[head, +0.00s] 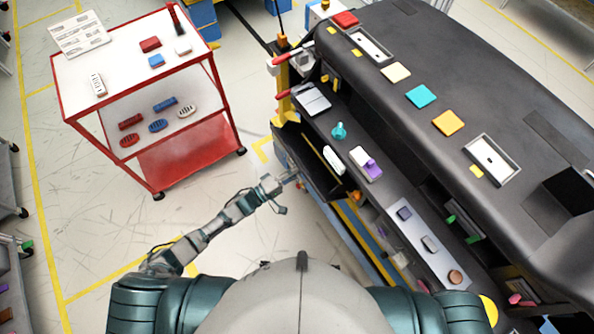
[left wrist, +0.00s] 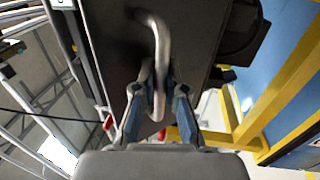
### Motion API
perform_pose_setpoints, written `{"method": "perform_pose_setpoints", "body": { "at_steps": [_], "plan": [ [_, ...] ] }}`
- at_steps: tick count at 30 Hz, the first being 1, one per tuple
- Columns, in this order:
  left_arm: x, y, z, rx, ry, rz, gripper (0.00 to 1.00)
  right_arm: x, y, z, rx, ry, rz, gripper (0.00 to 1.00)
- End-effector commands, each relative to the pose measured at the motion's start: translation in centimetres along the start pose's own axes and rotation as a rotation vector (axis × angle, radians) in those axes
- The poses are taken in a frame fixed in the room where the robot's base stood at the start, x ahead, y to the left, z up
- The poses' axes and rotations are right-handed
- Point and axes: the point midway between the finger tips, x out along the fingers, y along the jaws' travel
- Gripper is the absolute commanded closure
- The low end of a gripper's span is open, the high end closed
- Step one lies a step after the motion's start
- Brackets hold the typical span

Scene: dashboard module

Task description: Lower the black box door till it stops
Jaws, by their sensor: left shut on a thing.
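The black box door (head: 294,151) is a dark panel on the near left side of the dashboard module (head: 415,110). In the left wrist view the dark door panel (left wrist: 112,45) fills the upper middle, with a curved silver handle (left wrist: 160,45) on it. My left gripper (head: 291,179) is at the door's lower edge in the head view. In the left wrist view its two fingers (left wrist: 158,92) are closed around the handle, one on each side. The exact angle of the door is hard to tell. My right gripper is out of view.
A red-framed white cart (head: 120,68) with loose parts stands at the upper left. Red-handled clamps (head: 290,55) stick out at the module's left end. A yellow and blue frame (head: 365,238) runs below the module. The floor between cart and module is clear.

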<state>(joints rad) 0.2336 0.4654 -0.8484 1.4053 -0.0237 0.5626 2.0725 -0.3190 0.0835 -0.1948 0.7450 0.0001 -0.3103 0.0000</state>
Motion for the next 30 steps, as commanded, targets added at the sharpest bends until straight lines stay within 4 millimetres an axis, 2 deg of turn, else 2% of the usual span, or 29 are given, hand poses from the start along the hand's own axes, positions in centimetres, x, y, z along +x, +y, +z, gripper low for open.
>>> {"method": "perform_pose_setpoints", "body": {
  "at_steps": [1,4,5,6,22,26,30],
  "plan": [
    [-0.4,-0.6,0.1,-0.002,0.002,-0.016,1.0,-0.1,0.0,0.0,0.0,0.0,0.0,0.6],
    [-0.4,-0.7,0.1,-0.003,0.003,-0.019,1.0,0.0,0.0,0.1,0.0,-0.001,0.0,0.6],
    [-0.4,-0.7,0.1,-0.003,0.003,-0.02,0.84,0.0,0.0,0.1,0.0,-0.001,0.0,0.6],
    [-0.5,-0.8,0.1,-0.003,0.003,-0.02,0.77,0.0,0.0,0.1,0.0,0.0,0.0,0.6],
    [-0.5,-0.4,0.1,-0.002,0.002,-0.013,0.77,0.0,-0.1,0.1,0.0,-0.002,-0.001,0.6],
    [-2.0,-0.5,0.1,-0.003,0.002,-0.015,0.77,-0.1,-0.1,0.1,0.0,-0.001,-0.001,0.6],
    [-5.0,-0.5,0.1,-0.003,0.002,-0.017,0.77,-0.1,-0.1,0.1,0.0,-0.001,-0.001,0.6]
  ]
}}
